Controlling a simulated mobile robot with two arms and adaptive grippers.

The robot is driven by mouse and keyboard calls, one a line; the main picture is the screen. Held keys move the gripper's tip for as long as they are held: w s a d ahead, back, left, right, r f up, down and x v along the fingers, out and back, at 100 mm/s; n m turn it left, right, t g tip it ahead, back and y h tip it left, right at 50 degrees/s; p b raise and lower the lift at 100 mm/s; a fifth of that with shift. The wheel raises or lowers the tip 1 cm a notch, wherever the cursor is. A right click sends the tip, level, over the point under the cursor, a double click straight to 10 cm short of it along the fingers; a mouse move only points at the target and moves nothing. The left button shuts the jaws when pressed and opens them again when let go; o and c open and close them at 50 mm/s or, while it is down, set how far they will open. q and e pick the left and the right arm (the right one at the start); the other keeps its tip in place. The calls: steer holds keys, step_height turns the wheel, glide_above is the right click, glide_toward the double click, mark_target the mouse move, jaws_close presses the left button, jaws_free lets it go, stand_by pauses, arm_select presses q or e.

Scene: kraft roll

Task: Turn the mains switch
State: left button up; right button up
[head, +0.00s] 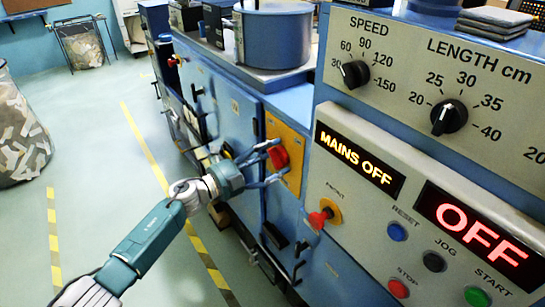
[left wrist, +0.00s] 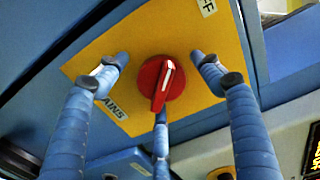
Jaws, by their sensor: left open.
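The mains switch is a red rotary knob (head: 279,157) on a yellow plate (head: 292,131) on the blue cabinet's front. In the left wrist view, the knob (left wrist: 162,82) has a raised handle with a white line, its long lower end tilted slightly left. Part of the word MAINS shows on the plate. My left gripper (head: 270,162) is open at the plate, its fingers spread around the knob. In the left wrist view, two fingers flank the knob with clear gaps; a third is below, its contact unclear. The lit display (head: 358,160) reads MAINS OFF. My right gripper is out of view.
A red display (head: 478,236) reads OFF. A red and yellow knob (head: 320,217) sits right of my gripper, near several push buttons. SPEED (head: 354,75) and LENGTH (head: 449,117) dials are above. Open floor lies left, with a bag of scraps (head: 18,130).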

arm_select(q)
steer(key=v, duration=1.2)
steer(key=shift+w+f, duration=0.1)
steer(key=shift+w, duration=0.1)
